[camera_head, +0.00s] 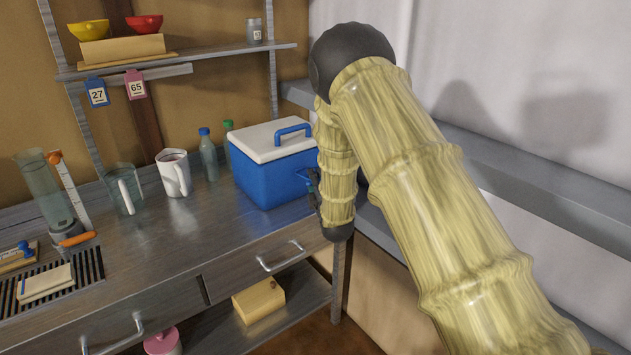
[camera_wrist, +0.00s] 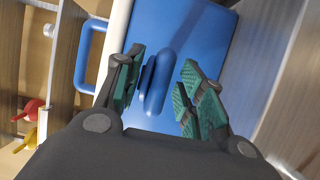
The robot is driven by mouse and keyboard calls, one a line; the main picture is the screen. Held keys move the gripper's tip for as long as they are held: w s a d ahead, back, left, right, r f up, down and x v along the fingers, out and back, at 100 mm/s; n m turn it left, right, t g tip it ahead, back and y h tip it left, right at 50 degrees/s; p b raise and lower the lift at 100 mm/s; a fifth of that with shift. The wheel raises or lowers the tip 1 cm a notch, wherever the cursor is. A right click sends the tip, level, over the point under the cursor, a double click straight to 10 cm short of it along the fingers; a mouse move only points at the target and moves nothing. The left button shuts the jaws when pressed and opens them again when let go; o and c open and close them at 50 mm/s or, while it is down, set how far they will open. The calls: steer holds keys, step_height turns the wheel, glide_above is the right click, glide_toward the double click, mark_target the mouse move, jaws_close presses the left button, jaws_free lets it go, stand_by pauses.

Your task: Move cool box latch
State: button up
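The cool box (camera_head: 270,175) is blue with a white lid (camera_head: 272,140) and a blue carrying handle; it stands at the right end of the metal counter. In the wrist view its blue wall (camera_wrist: 205,35) fills the middle. The latch (camera_wrist: 157,80), a rounded blue bar, stands out from that wall. My gripper (camera_wrist: 160,88) is open, with its green-padded fingers on either side of the latch. The left finger is close to the latch; I cannot tell whether it touches. A gap shows on the right. In the head view my arm mostly hides the gripper and the latch.
Bottles (camera_head: 208,155), a white mug (camera_head: 174,173) and a clear jug (camera_head: 124,188) stand left of the cool box. A grey ledge and wall (camera_head: 520,150) run along the right. The counter front (camera_head: 205,235) is clear.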

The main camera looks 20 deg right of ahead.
steer(key=shift+w, duration=0.1)
jaws_close()
stand_by(0.7)
